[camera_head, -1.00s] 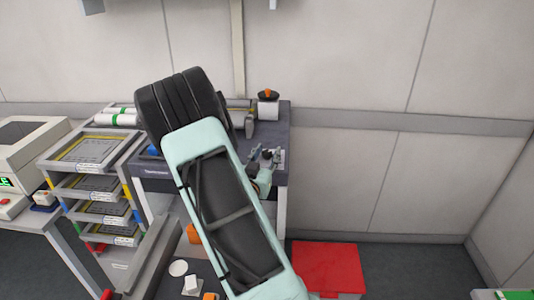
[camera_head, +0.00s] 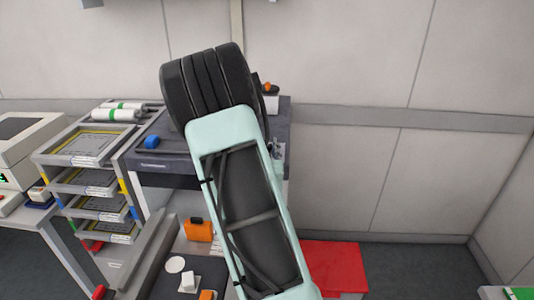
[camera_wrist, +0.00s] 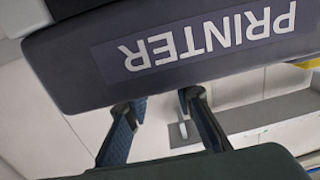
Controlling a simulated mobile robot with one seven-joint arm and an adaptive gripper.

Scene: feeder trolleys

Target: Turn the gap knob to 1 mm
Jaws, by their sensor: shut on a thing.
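In the wrist view, a dark panel with the label PRINTER (camera_wrist: 208,38), seen upside down, fills the upper part. The two fingers of my gripper (camera_wrist: 160,100) reach up to the panel's edge with a space between them. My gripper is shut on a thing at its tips. That thing, which I take for the gap knob, is hidden, and no scale or pointer can be read. In the head view, my arm covers the right part of the dark printer table (camera_head: 160,168) and hides my gripper.
A black disc with an orange top (camera_head: 270,88) shows partly behind my arm. A tray rack (camera_head: 84,178) stands to the left. A red box (camera_head: 336,266) is at the lower right. The wall on the right is bare.

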